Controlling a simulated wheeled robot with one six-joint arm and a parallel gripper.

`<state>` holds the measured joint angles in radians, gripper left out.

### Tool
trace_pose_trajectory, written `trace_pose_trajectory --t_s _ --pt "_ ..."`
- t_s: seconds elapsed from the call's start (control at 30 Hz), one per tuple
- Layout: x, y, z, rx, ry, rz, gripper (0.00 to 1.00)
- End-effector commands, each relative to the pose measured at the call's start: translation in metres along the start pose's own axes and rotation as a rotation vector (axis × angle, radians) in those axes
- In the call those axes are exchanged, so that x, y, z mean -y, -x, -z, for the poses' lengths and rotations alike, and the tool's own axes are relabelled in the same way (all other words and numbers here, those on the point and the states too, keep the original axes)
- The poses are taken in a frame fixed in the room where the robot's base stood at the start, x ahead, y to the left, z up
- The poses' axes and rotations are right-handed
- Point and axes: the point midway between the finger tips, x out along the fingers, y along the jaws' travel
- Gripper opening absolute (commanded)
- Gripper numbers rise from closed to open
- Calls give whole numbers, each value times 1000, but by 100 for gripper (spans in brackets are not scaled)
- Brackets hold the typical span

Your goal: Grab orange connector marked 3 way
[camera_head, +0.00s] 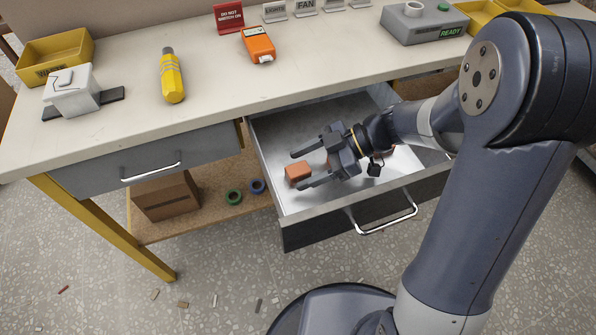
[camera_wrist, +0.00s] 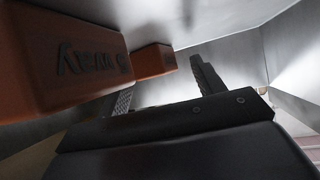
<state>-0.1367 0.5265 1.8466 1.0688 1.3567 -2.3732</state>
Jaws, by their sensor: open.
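An orange block (camera_head: 297,172) lies in the open drawer, near the fingertips of my gripper (camera_head: 305,169), between their lines.
The drawer's front (camera_head: 365,212) and side walls surround my gripper closely. The worktop (camera_head: 215,103) is above and behind it, with an orange meter (camera_head: 258,45) and a yellow tool (camera_head: 171,78). A closed drawer (camera_head: 145,160) is at left.

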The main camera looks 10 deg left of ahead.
Motion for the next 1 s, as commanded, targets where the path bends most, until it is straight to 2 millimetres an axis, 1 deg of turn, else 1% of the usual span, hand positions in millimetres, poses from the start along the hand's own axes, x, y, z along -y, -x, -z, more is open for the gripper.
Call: trace_pose_trajectory --t_s 0.07,0.27,0.9,0.97,1.0 --pt "0 -4 0 1 0 0 64" --pt "0 -4 0 0 0 -2 64" --pt "0 -4 0 0 0 -1 13" --pt "0 -4 0 0 0 -1 9" --pt "0 -4 0 0 0 -1 9"
